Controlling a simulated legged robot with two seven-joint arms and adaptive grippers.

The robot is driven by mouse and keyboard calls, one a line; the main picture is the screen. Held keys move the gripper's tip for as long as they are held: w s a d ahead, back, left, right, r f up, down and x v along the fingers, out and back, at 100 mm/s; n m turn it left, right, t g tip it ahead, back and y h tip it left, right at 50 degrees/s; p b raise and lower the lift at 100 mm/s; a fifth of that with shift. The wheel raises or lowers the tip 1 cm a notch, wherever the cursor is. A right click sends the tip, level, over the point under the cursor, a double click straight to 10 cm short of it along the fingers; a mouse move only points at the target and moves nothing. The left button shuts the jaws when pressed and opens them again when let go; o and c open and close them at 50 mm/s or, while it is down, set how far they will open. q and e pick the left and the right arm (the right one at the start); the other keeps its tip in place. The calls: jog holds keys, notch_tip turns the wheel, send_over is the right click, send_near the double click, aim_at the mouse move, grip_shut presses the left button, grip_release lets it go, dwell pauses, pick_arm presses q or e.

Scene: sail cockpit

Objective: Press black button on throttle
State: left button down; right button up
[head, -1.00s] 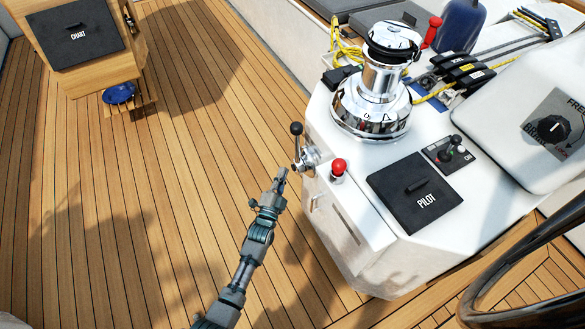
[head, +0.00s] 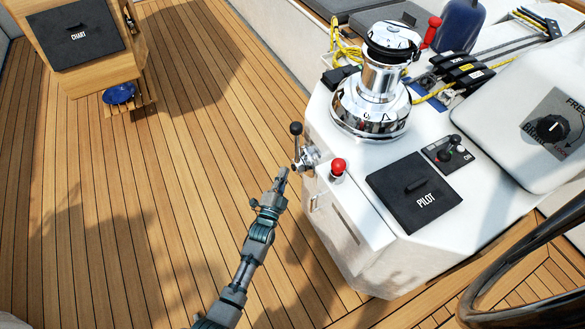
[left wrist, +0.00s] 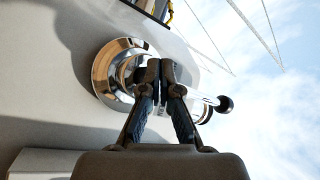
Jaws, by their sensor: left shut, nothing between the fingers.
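The throttle (head: 309,157) is a chrome hub on the left side of the white console, with a lever ending in a black knob (head: 296,129). In the left wrist view the chrome hub (left wrist: 106,75) sits behind my fingers and the lever's black knob (left wrist: 225,104) sticks out to the right. My left gripper (head: 282,172) is shut and empty, with its tips just left of and below the hub. In the left wrist view its fingertips (left wrist: 160,68) cover the hub's middle; I cannot tell whether they touch it. The black button cannot be made out. My right gripper is not in view.
A red button (head: 338,166) stands on the console near the throttle. A black PILOT hatch (head: 415,194) and a chrome winch (head: 371,105) are on the console top. A dark wheel rim (head: 520,262) is at the lower right.

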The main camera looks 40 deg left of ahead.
pick_arm(q)
jog(key=shift+w+d+r, duration=0.1)
jog(key=shift+w+d, duration=0.05)
jog(key=shift+w, duration=0.05)
jog(key=shift+w+d, duration=0.2)
jog(key=shift+w, duration=0.25)
dwell(0.7)
dwell(0.3)
jog(key=shift+s+a+p, duration=0.35)
jog(key=shift+s, duration=0.5)
